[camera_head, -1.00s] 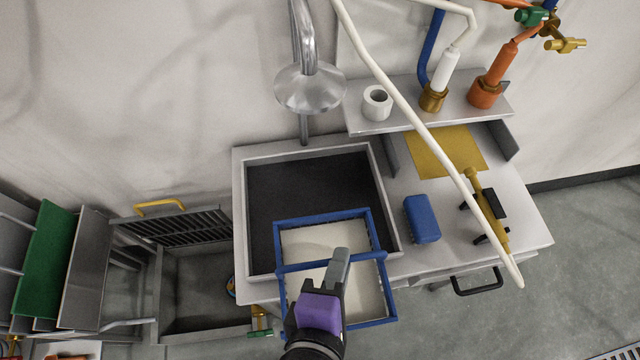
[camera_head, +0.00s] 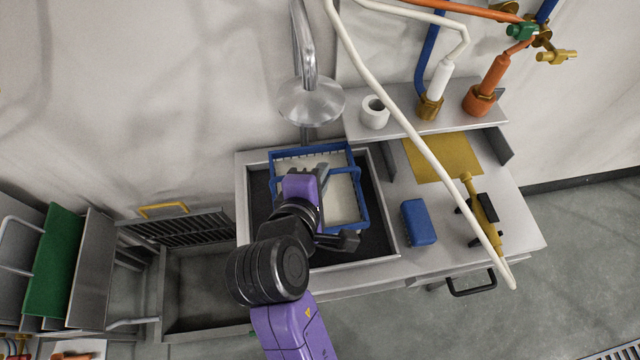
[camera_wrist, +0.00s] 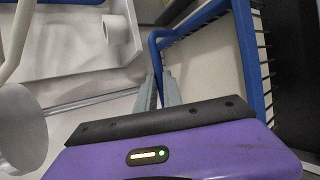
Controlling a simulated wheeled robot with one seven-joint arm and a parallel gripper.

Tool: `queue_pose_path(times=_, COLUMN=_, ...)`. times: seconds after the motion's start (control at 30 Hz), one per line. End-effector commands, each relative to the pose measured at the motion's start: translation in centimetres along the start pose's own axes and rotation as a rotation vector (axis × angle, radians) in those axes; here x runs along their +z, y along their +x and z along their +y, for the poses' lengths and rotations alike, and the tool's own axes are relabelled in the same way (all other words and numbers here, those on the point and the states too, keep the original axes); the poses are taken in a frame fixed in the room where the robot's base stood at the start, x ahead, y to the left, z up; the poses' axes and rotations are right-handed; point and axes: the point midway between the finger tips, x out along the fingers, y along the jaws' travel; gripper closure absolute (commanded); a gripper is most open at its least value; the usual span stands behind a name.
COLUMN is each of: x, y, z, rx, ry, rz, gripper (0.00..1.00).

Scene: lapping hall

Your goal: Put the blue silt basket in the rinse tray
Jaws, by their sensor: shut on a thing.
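The blue silt basket (camera_head: 360,193) has a blue frame, a handle bar across its middle and a pale floor. In the head view it is within the outline of the grey rinse tray (camera_head: 383,190), towards its back; I cannot tell whether it touches the tray's dark bottom. My gripper (camera_head: 322,174) is shut on the basket's handle. In the wrist view both fingertips (camera_wrist: 160,92) close on the blue bar, and the basket's slatted side (camera_wrist: 254,60) shows at the right. My arm hides the basket's left front part.
A shower head (camera_head: 311,105) hangs just behind the tray. At the right, a blue block (camera_head: 418,222) and a brass tool (camera_head: 480,208) lie on the counter. A pale hose (camera_head: 400,98) crosses above. A grated basin (camera_head: 205,290) stands at the left.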

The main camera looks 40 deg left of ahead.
Motion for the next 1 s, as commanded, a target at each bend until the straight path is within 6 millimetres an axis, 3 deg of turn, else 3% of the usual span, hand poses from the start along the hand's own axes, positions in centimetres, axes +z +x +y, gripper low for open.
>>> queue_pose_path(times=0.13, x=-0.3, y=0.7, z=0.8, rx=0.004, ry=0.001, rz=0.000, gripper=1.00)
queue_pose_path(times=0.63, x=-1.0, y=2.4, z=-2.2, rx=0.003, ry=0.001, rz=0.000, gripper=1.00)
queue_pose_path(times=0.83, x=-1.5, y=3.8, z=-4.4, rx=0.003, ry=-0.001, rz=0.000, gripper=1.00)
queue_pose_path(times=1.0, x=-1.9, y=4.5, z=-4.8, rx=0.005, ry=0.000, rz=0.000, gripper=1.00)
